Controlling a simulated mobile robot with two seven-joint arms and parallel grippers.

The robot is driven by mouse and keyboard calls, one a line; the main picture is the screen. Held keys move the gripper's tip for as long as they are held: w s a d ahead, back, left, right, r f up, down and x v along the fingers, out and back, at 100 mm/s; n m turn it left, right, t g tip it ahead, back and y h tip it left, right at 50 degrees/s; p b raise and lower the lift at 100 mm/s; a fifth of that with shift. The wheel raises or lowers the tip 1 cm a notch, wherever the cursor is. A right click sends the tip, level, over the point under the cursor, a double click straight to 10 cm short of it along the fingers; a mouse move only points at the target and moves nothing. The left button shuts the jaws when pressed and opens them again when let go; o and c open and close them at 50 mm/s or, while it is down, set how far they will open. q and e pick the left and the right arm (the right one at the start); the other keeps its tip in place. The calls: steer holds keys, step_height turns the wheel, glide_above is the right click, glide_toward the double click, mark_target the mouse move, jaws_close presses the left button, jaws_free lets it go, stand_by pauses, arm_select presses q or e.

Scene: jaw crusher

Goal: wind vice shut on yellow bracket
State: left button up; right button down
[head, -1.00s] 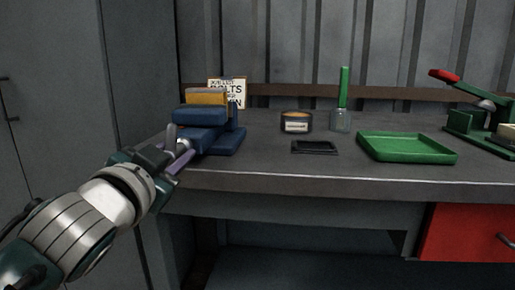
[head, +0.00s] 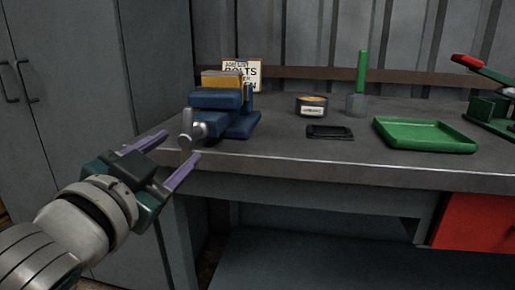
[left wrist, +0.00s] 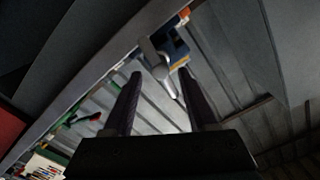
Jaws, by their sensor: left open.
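The blue vice (head: 222,112) stands on the bench's left end. The yellow bracket (head: 222,79) sits at the top of the vice; whether the jaws grip it cannot be told. The vice's grey handle (head: 188,132) and screw end stick out at its front left. My left gripper (head: 183,152) is open, its purple fingers apart, just in front of the handle and not holding it. In the left wrist view the handle (left wrist: 152,58) lies beyond and between the open fingertips (left wrist: 160,78). My right gripper is not in view.
The grey bench (head: 300,158) holds a labelled tin (head: 311,107), a green-handled brush (head: 361,80), a black flat tray (head: 330,132) and a green tray (head: 425,135). A sign (head: 243,72) stands behind the vice. A cabinet (head: 65,100) is at the left.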

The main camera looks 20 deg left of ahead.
arm_select(q)
steer(key=shift+v, duration=1.55)
steer(key=shift+a, duration=0.1)
steer(key=s+d+r+n+g+h+p, duration=0.15)
steer(key=s+d+r+g+p, duration=0.25)
steer(key=s+r+g+p, duration=0.85)
steer(key=s+d+r+n+g+h+p, duration=0.1)
steer(key=s+d+r+g+h+p, duration=0.4)
steer(key=p, duration=1.5)
step_height(320, 180, up, 36)
steer(key=s+t+y+p, duration=0.1)
steer(key=t+y+p, duration=0.1)
steer(key=p, duration=3.2)
steer(key=shift+s+a+t, duration=0.35)
steer(key=shift+a+t, duration=0.1)
steer(key=shift+t, duration=0.4)
steer(key=shift+m, duration=0.25)
